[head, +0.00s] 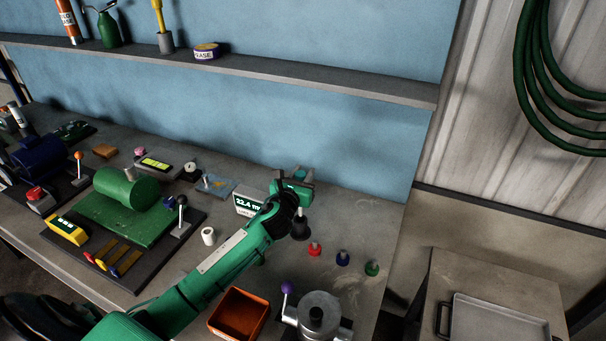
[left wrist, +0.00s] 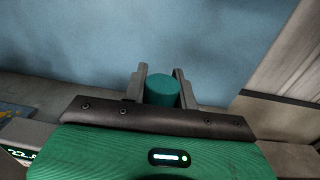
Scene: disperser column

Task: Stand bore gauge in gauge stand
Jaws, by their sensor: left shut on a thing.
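My left gripper (head: 298,178) is above the back of the bench, right of the middle. It is shut on a teal cylindrical piece, which I take to be the bore gauge (left wrist: 161,91); in the left wrist view it stands between the two grey fingers, with only its rounded end showing. The rest of it is hidden by the gripper. I cannot clearly pick out the gauge stand; a dark cone-shaped piece (head: 300,228) shows just below my wrist, but I cannot tell what it is. My right gripper is not in view.
A white box with a green readout (head: 247,206) is beside my forearm. Small red (head: 315,249), blue (head: 343,258) and green (head: 372,268) knobbed pieces stand to the right. An orange bin (head: 238,314) and a grey round fixture (head: 317,316) are in front. A shelf (head: 330,80) runs behind.

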